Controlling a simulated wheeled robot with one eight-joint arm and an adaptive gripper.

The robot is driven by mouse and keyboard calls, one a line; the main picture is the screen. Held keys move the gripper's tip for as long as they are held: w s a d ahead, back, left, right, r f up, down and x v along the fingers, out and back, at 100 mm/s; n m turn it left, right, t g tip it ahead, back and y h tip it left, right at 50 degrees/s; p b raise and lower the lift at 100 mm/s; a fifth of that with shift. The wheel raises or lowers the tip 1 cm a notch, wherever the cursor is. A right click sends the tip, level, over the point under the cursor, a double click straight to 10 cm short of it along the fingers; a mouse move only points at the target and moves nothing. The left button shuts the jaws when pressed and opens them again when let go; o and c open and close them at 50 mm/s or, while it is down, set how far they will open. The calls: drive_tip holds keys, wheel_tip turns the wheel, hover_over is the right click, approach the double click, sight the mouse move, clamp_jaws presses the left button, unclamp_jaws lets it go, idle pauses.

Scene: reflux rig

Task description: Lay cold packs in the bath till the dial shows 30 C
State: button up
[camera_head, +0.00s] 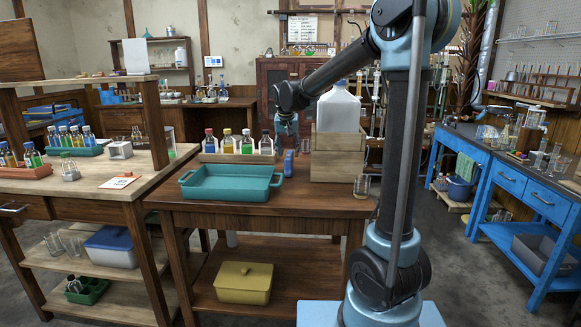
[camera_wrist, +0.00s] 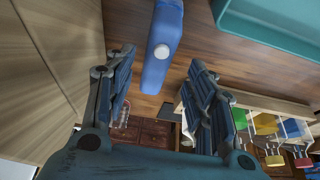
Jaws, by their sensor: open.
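The teal bath (camera_head: 232,193) sits on the middle wooden table; its corner also shows at the top right of the wrist view (camera_wrist: 240,25). I see no pack in it and cannot tell the liquid level. A blue block (camera_head: 289,162), which looks like a cold pack, stands just right of the bath. In the wrist view this blue block (camera_wrist: 160,45) shows between my fingers and beyond them, with a pale round spot on it. My gripper (camera_head: 287,133) is open, empty and above the block, pointing down. I cannot make out the dial that reads the bath.
A wooden crate (camera_head: 337,165) holding a large white jug (camera_head: 338,110) stands close right of the block. A rack of coloured bottles (camera_head: 238,158) stands behind the bath. A small glass (camera_head: 361,186) is at the table's right edge. The table's front strip is clear.

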sight(289, 154)
drive_tip(key=x, duration=0.3)
drive_tip(key=shift+w+d+f, duration=0.2)
drive_tip(key=shift+w, duration=0.05)
drive_tip(key=shift+w+f, duration=0.2)
drive_tip(key=shift+f, duration=0.4)
drive_tip(key=shift+f, duration=0.25)
clamp_jaws()
